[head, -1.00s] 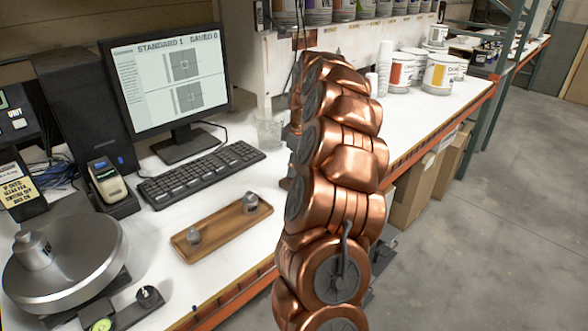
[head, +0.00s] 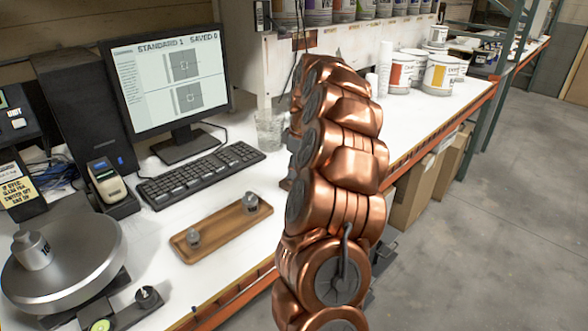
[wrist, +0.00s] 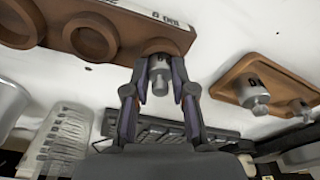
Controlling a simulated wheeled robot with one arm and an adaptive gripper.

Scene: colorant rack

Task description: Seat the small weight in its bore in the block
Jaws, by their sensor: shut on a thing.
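My gripper (wrist: 158,66) is shut on a small grey metal weight (wrist: 159,82) in the wrist view. The brown block (wrist: 60,12) lies at the top left there, with round bores of differing size in a row. The held weight is at the near edge of the rightmost visible bore (wrist: 165,46); I cannot tell whether any of it is inside. In the head view my copper-coloured arm hides the gripper, the held weight and the block.
A wooden tray (head: 222,229) holds two grey weights (head: 192,237) (head: 251,203). A keyboard (head: 200,174), a monitor (head: 170,78) and a clear cup (head: 269,130) stand behind. A round metal scale (head: 65,265) is at left. Paint cans (head: 440,74) stand farther right.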

